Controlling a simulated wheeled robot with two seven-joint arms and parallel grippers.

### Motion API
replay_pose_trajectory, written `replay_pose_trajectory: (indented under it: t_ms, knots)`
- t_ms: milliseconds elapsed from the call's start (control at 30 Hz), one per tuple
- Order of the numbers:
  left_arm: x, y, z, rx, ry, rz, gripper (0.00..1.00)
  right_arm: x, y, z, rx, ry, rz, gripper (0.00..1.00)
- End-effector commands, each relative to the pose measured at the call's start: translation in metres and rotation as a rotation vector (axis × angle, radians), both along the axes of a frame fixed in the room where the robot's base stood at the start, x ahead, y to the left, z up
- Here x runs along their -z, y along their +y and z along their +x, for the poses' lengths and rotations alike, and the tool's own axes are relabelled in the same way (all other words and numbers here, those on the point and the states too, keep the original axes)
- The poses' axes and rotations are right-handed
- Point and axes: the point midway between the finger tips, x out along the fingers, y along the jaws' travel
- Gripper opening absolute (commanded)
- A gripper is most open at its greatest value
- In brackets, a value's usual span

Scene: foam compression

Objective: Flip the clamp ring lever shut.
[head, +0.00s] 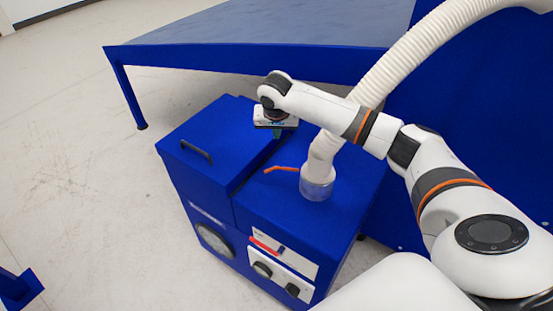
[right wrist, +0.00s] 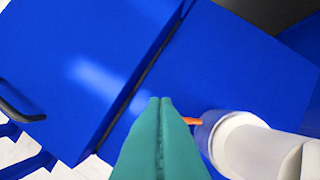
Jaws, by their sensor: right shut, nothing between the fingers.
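The orange clamp ring lever (head: 281,169) sticks out to the left from the clear collar (head: 317,186) at the foot of the white hose, on top of the blue machine. My right gripper (head: 277,134) is shut and empty, above the machine top and behind the lever, apart from it. In the right wrist view its green fingers (right wrist: 161,101) are pressed together and point past the lever. Part of the orange lever (right wrist: 193,121) shows just right of the fingertips, running to the collar (right wrist: 206,132). The fingers hide the rest of it. My left gripper is not in view.
The white ribbed hose (head: 418,45) rises from the collar to the upper right, passing behind my right arm. A lid with a black handle (head: 196,151) covers the machine's left part. A panel with knobs (head: 280,267) is on its front. A blue-framed table (head: 250,62) stands behind.

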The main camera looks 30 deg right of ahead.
Motion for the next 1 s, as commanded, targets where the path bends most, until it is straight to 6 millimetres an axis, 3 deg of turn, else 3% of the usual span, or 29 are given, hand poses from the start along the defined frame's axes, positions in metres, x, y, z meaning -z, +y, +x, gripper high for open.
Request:
replay_pose_trajectory:
  t_ms: [267, 767, 1000]
  knots:
    - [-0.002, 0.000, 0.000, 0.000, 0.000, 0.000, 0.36, 0.007, -0.001, 0.002, -0.002, 0.001, 0.001, 0.00]
    - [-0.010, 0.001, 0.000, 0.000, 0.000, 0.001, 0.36, 0.092, -0.019, 0.028, -0.002, 0.001, -0.001, 0.00]
    - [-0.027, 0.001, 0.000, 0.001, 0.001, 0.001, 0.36, 0.102, -0.004, 0.006, -0.006, 0.000, 0.000, 0.00]
